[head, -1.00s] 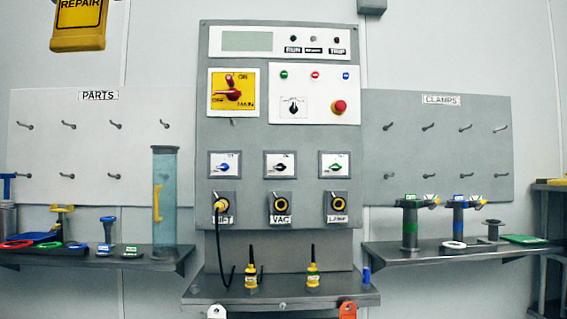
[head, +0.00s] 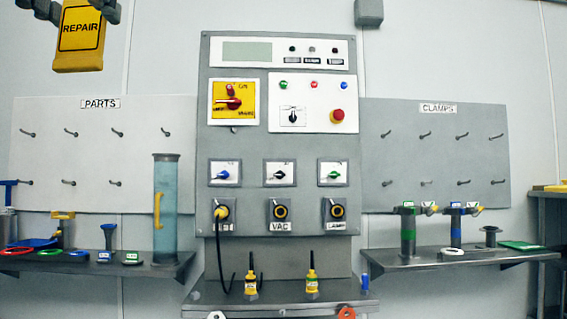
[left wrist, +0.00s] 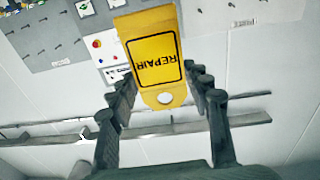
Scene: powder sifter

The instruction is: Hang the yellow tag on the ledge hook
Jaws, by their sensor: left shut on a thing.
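The yellow tag (head: 80,40), lettered REPAIR in black, is at the top left of the head view, high in front of the wall. My left gripper (head: 72,8) is shut on it at the top edge of that view, only partly in frame. In the left wrist view the tag (left wrist: 157,58) sits between the fingers of my left gripper (left wrist: 163,82), with a round hole at its near end. The ledge (head: 282,298) runs below the grey panel at the bottom of the head view. I cannot make out its hook clearly. My right gripper is not in view.
A white tag (head: 216,315) and an orange tag (head: 346,313) are at the ledge's front edge, cut off by the frame. Side shelves hold a tall blue cylinder (head: 166,215) and clamps.

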